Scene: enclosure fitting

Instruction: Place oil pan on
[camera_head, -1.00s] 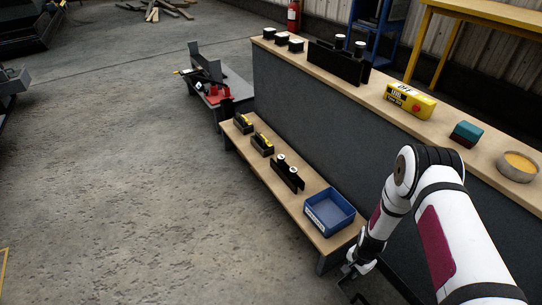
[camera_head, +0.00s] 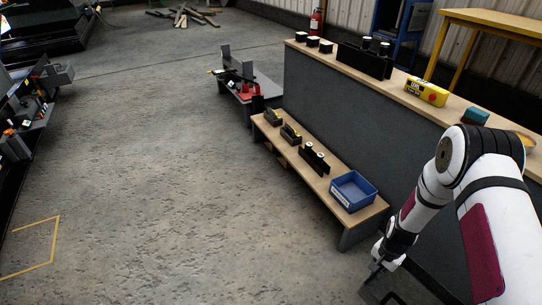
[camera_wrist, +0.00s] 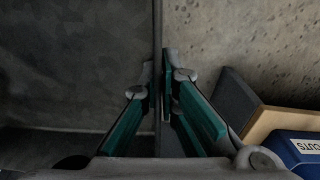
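My gripper (camera_wrist: 160,85) shows in the wrist view with its teal-sided fingers closed together on a thin dark upright edge. This edge belongs to a large dark sheet-like thing, which looks like the wall of the oil pan (camera_wrist: 75,65). Its full shape is cut off by the frame. In the head view my gripper (camera_head: 376,268) is low at the bottom right, beside the near end of the low bench. Part of the dark thing (camera_head: 374,287) shows just below it, cropped by the frame edge.
A low wooden bench (camera_head: 348,220) carries a blue bin (camera_head: 353,190) and several dark fittings. A higher wooden-topped counter (camera_head: 455,101) behind it holds a yellow box (camera_head: 426,92) and other parts. A grey cart (camera_head: 262,82) stands beyond. Open concrete floor (camera_head: 150,170) lies to the left.

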